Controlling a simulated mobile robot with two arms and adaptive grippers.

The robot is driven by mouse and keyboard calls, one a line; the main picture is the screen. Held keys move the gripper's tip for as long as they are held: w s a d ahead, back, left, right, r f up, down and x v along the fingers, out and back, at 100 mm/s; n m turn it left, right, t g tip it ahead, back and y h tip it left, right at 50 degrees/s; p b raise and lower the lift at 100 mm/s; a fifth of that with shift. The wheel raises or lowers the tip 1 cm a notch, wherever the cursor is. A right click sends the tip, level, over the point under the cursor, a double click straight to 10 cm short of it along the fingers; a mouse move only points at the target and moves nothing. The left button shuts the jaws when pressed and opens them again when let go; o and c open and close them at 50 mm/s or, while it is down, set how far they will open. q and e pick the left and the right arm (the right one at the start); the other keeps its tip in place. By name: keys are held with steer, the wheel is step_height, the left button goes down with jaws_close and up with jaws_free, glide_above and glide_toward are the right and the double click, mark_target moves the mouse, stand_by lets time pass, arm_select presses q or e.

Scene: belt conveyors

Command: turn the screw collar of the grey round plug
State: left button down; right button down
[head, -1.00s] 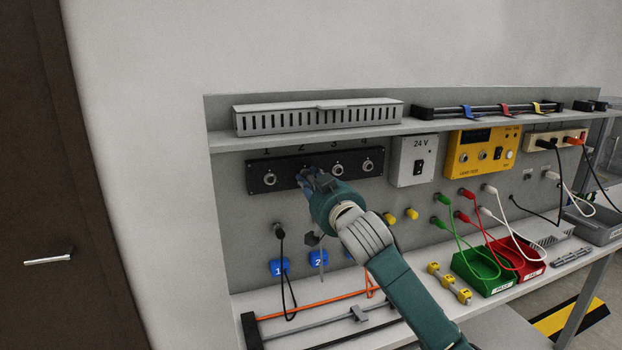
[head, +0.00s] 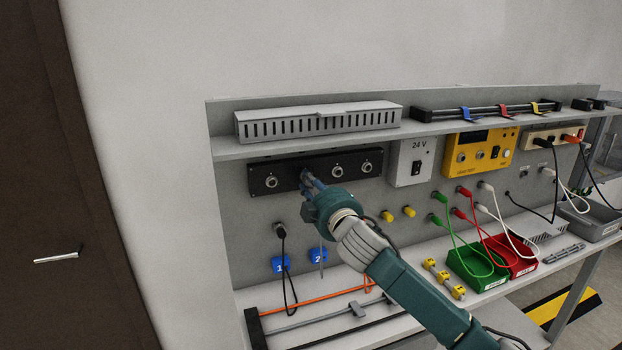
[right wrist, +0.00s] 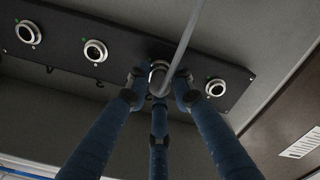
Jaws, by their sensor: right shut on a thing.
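The grey round plug (right wrist: 157,77) sits at the second socket of the black socket panel (head: 258,190), with a grey cable (right wrist: 185,45) running from it. My right gripper (right wrist: 158,88) has its three blue fingers closed around the plug, at its collar. In the head view the right gripper (head: 306,180) reaches the panel and hides the plug almost wholly. How far the collar is turned cannot be seen. My left gripper is not in view.
Empty round sockets show on the panel, one left (head: 271,181) and two right of the gripper. A black cable (head: 284,262) hangs below left. A shelf with a slotted grey duct (head: 318,124) lies above. A 24 V box (head: 411,164) stands right.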

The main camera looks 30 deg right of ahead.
steer(key=n+p, duration=0.2)
steer(key=n, duration=0.3)
steer(key=shift+f+n, duration=0.15)
steer(key=shift+n, duration=0.15)
steer(key=n+p, duration=0.2)
steer(key=n, duration=0.3)
steer(key=shift+p, duration=0.3)
steer(key=c, duration=1.5)
jaws_free()
steer(key=shift+d, duration=0.1)
steer(key=shift+s, duration=0.1)
steer(key=v, duration=1.2)
steer(key=shift+f, duration=0.1)
